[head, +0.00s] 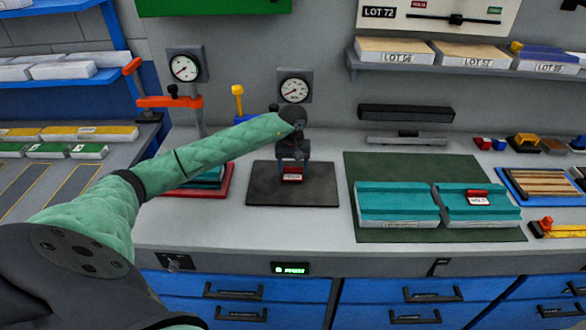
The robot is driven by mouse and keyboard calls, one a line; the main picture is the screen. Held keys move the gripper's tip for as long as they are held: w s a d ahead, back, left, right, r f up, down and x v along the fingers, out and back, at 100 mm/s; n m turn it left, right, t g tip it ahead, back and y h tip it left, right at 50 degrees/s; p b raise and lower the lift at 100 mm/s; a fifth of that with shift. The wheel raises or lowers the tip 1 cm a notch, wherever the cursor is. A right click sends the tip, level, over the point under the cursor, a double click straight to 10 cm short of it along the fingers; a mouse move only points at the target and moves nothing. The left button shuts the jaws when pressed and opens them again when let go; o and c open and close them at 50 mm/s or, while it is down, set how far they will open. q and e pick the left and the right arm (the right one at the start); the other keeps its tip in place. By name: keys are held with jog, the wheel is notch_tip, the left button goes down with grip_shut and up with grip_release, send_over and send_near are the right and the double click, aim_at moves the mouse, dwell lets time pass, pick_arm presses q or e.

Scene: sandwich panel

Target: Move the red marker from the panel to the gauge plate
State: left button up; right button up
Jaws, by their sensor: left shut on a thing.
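My left gripper (292,164) points down over the dark gauge plate (262,194) in front of the middle gauge (294,87). It is shut on a red marker (292,175) with a pale label, at or just above the plate; I cannot tell whether the marker touches it. A second red marker (478,197) with a white label lies on the right part of the teal panel (398,203), on a green mat. My left forearm hides part of the bench behind it. My right gripper is not in view.
A red base with teal pieces (207,182) stands left of the plate, partly behind my arm. An orange clamp (170,101) and another gauge (185,67) stand behind. A black bar (420,113) is at the back. The strip between plate and green mat (410,165) is clear.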

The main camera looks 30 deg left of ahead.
pick_arm(q)
jog(key=shift+f, duration=0.8)
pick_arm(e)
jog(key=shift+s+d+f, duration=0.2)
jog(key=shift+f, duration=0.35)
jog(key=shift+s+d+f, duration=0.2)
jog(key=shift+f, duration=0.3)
pick_arm(q)
jog(key=shift+f, duration=0.15)
jog(key=o, duration=1)
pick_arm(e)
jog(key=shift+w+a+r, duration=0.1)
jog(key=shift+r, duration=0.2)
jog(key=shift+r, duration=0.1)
